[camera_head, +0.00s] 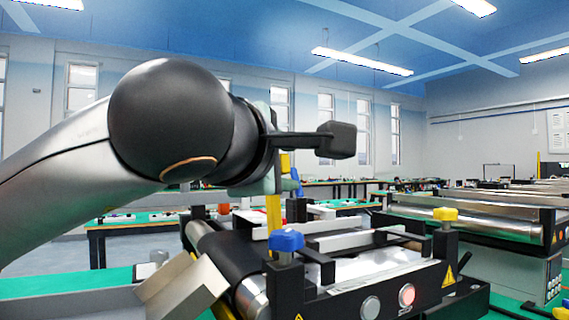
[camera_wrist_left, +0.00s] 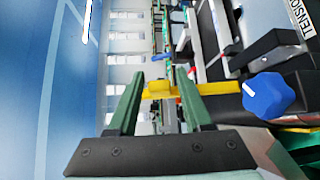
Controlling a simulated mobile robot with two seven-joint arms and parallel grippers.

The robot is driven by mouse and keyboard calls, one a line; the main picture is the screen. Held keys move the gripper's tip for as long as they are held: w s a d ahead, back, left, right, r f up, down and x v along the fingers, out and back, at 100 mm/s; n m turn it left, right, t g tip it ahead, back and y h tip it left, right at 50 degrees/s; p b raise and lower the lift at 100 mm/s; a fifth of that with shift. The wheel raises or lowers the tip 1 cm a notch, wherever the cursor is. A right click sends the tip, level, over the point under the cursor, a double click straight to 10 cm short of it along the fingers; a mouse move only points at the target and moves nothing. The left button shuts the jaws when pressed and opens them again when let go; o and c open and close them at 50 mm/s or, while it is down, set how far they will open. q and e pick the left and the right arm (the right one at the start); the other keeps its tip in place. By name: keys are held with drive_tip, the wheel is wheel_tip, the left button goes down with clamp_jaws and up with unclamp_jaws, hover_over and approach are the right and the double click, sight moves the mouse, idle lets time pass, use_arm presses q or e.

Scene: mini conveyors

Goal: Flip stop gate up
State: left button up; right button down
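A yellow bar, which looks like the stop gate (camera_head: 273,212), stands upright beside the conveyor in the head view. Its upper part is partly hidden by my left gripper (camera_head: 283,186). In the left wrist view the yellow bar (camera_wrist_left: 222,88) runs across the picture, and its wider end lies between the two green fingers. My left gripper (camera_wrist_left: 158,88) has its fingers spread apart there. One finger overlaps the bar in the picture; I cannot tell whether it touches. My right gripper is not in view.
The mini conveyor (camera_head: 375,266) has a blue knob (camera_head: 286,241), a yellow knob (camera_head: 445,215) and lit round buttons (camera_head: 406,295). The blue knob sits close to the bar. A metal chute (camera_head: 182,291) is at the front left. Another conveyor (camera_head: 463,224) stands at right.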

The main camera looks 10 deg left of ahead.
use_arm(q)
drive_tip(key=shift+o, duration=0.8)
drive_tip(key=shift+s+a, duration=0.1)
drive_tip(key=shift+s, duration=0.05)
drive_tip(key=b+v, duration=0.3)
drive_tip(key=v, duration=0.9)
